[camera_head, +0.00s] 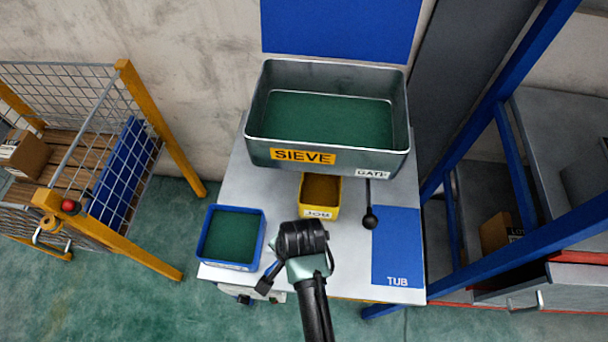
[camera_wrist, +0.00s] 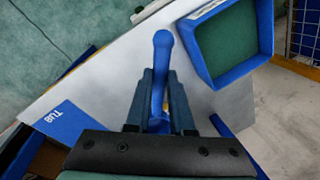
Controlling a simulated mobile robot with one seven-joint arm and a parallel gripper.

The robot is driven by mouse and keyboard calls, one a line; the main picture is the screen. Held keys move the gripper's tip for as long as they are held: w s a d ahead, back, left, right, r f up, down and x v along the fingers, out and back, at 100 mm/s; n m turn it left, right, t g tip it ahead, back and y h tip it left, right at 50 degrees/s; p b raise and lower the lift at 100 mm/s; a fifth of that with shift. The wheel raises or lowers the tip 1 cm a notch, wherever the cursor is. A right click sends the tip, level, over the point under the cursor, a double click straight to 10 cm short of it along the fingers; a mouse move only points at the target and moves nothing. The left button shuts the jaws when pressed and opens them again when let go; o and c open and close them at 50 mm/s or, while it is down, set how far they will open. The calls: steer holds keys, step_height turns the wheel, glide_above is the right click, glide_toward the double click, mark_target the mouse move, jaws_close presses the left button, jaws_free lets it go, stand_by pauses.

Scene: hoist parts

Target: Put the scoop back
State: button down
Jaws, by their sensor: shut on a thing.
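My gripper (camera_head: 268,282) is over the front edge of the grey table, just right of the blue bin. In the wrist view my gripper (camera_wrist: 159,78) is shut on a blue, round-ended handle (camera_wrist: 162,45), which appears to be the scoop's. The handle sticks out past the fingertips. The rest of the scoop is hidden behind the gripper, so I cannot tell whether it touches anything. A little blue (camera_head: 275,267) shows beside the fingers in the head view. The blue bin (camera_head: 207,236) has a green inside and also shows in the wrist view (camera_wrist: 210,75).
The metal tub marked SIEVE (camera_head: 258,151) stands at the back, with a black-knobbed gate lever (camera_head: 370,217). A small yellow JOB bin (camera_head: 320,213) stands before it. The blue TUB area (camera_head: 396,245) at right is clear. Caged cart (camera_head: 150,130) left; blue frame (camera_head: 490,110) right.

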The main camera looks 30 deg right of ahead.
steer(key=shift+m, duration=0.9)
steer(key=f, duration=0.2)
steer(key=s+d+f, duration=0.1)
steer(key=f, duration=0.1)
steer(key=s+d+f, duration=0.1)
steer(key=f, duration=0.1)
steer(key=shift+s+f+b, duration=0.1)
steer(key=shift+f+b, duration=0.3)
steer(key=shift+s+x, duration=0.2)
steer(key=shift+x, duration=0.9)
steer(key=shift+s+x, duration=0.2)
steer(key=shift+x, duration=0.85)
steer(key=shift+d+f, duration=0.1)
steer(key=shift+d, duration=0.15)
steer(key=shift+f+b, duration=0.15)
steer(key=shift+b, duration=0.2)
steer(key=c, duration=0.8)
jaws_free()
steer(key=p+v, duration=0.2)
steer(key=v, duration=1)
steer(key=shift+s+a, duration=0.1)
steer(key=shift+a, duration=0.1)
